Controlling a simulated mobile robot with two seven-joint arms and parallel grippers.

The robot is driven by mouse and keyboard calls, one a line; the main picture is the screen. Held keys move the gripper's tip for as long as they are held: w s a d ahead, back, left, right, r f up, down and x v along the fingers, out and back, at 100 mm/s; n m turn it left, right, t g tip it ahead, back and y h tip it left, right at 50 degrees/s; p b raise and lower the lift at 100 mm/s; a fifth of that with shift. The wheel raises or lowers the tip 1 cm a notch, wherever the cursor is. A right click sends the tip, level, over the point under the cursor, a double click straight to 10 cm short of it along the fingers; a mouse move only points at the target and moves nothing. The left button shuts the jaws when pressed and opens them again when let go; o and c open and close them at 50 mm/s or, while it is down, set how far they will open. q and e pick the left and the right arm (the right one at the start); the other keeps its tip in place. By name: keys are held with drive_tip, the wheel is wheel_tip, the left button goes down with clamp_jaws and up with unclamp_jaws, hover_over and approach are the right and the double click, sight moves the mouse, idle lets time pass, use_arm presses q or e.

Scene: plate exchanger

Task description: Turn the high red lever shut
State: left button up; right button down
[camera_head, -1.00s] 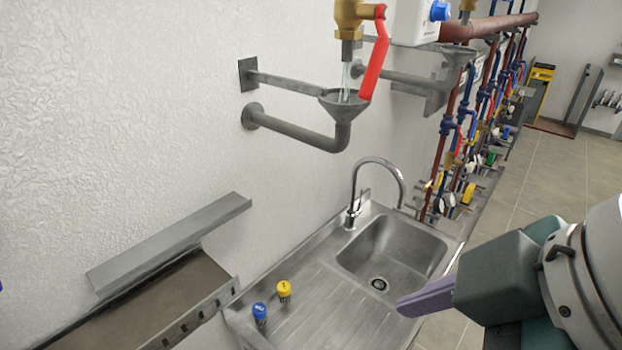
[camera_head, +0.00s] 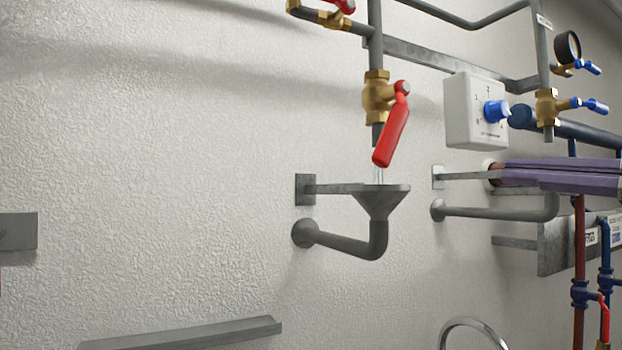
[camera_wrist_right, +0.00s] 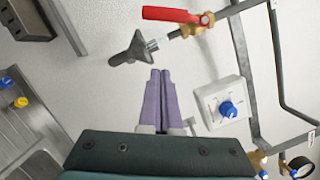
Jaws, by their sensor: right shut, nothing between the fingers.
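A red lever (camera_head: 393,130) hangs slantwise down from a brass valve (camera_head: 377,95) on a vertical grey pipe. A thin stream of water runs below it into a grey funnel (camera_head: 380,200). In the right wrist view the lever (camera_wrist_right: 172,14) lies beyond the fingertips, with a clear gap. Another red lever (camera_head: 342,5) shows at the top edge, partly cut off. My right gripper (camera_head: 500,172) reaches in from the right with its purple fingers together and empty, right of the funnel and lower than the lever. It also shows in the right wrist view (camera_wrist_right: 160,72). My left gripper is not seen.
A white box with a blue knob (camera_head: 465,110) is on the wall right of the lever. A pressure gauge (camera_head: 567,47) and blue-handled valves are further right. A sink (camera_wrist_right: 45,160) lies low in the right wrist view. The wall left of the funnel is mostly bare.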

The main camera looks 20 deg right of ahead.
sight(394, 120)
drive_tip(key=w+a+r+p, duration=0.3)
drive_tip(key=w+a+p, duration=0.3)
drive_tip(key=w+p, duration=0.2)
drive_tip(key=shift+w+a+p, duration=0.25)
drive_tip(key=shift+w+p, duration=0.05)
drive_tip(key=shift+p, duration=0.65)
drive_tip(key=shift+a, duration=0.1)
drive_tip(key=shift+a+m+p, duration=0.2)
drive_tip(key=shift+m+p, duration=0.1)
drive_tip(key=shift+m, duration=0.1)
